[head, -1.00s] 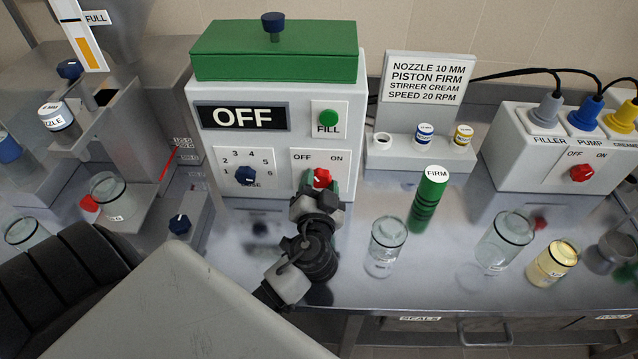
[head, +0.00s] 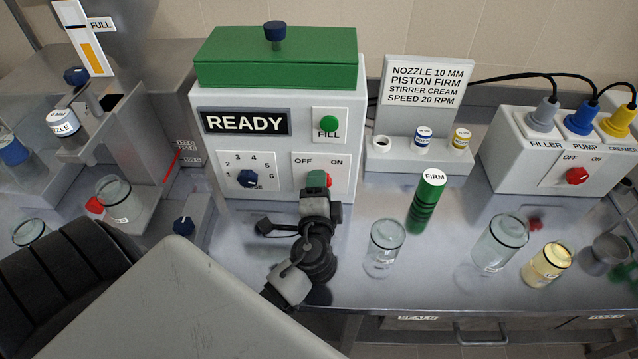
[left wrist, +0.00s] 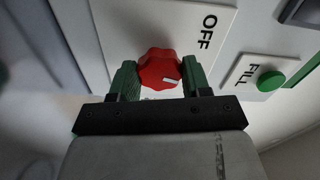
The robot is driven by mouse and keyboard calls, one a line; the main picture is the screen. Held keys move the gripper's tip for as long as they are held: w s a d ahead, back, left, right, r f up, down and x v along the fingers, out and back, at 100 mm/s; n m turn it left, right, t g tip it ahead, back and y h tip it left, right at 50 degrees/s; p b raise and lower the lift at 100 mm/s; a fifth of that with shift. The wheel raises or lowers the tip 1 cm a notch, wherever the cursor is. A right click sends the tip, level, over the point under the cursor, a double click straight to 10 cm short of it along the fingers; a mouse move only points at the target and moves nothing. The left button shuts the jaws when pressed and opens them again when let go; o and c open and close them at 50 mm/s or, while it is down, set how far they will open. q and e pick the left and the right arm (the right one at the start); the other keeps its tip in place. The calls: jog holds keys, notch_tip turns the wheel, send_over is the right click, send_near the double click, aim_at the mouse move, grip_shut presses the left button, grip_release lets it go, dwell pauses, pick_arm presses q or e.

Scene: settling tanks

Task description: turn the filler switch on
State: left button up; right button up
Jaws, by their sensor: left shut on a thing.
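The filler machine (head: 205,165) is a white box with a green lid. Its display (head: 243,122) reads READY. Its red filler switch (head: 328,180) sits under the OFF and ON labels, mostly hidden by my left gripper (head: 318,183) in the head view. In the left wrist view, the red knob (left wrist: 158,70) lies between the green fingers of my left gripper (left wrist: 160,78), which is shut on it. A white mark on the knob points toward the right of that view. The OFF label shows there; ON is hidden. My right gripper is not in view.
A green FILL button (head: 328,124) and a blue numbered dial (head: 248,178) are on the same panel. A green FIRM piston (head: 427,200) and a clear jar (head: 384,248) stand to the right. A socket box (head: 520,160) has another red switch (head: 577,175).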

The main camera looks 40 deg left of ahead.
pick_arm(q)
jog(key=m+p, duration=0.1)
jog(key=m, duration=0.2)
jog(key=shift+m, duration=0.5)
jog(key=o, duration=0.9)
jog(key=b+v, duration=0.3)
jog(key=v, duration=0.8)
jog(key=shift+d, duration=0.1)
jog(key=shift+f, duration=0.15)
